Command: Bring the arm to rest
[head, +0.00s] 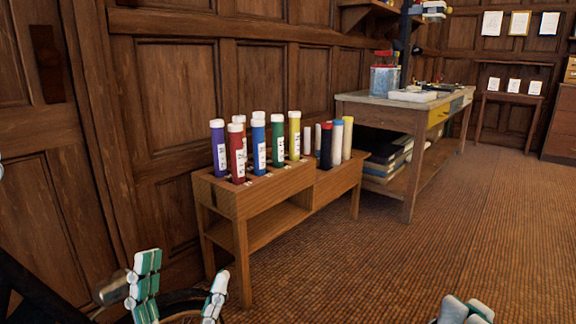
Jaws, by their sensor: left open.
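My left gripper (184,268) is at the lower left, its two green-and-white fingers spread apart with nothing between them. It is in front of the wooden rack (275,190) and appears apart from it. My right gripper (464,310) shows only as pale tips at the bottom edge, right of the middle. The rest of it is cut off, so its opening is hidden.
The rack holds several upright tubes, among them a purple (219,150), a red (237,155) and a yellow one (294,137). A long workbench (355,98) stands behind it. Ribbed brown floor (420,240) lies clear at the right.

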